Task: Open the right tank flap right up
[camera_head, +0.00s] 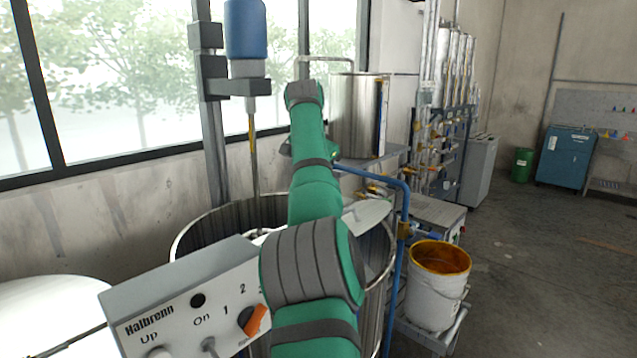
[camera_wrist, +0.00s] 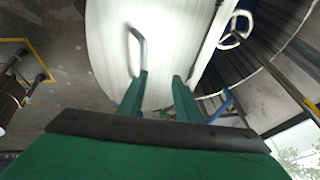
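The right tank flap shows as a pale, smooth panel (camera_wrist: 108,55) in the wrist view, with a bent metal handle (camera_wrist: 138,45) on it. In the head view a pale part of the flap (camera_head: 368,217) shows at the right of the open metal tank (camera_head: 190,240), tilted, mostly hidden behind my green arm. My gripper (camera_wrist: 158,82) has its two green fingers apart with nothing visible between them. The handle lies just beyond the left fingertip; I cannot tell if they touch. In the head view the gripper is hidden by my arm.
A control box (camera_head: 190,305) stands close in front of the tank. A blue pipe (camera_head: 402,235) rises at the tank's right, beside a stained white bucket (camera_head: 436,290). A stirrer with blue motor (camera_head: 246,30) stands behind. Floor at right is clear.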

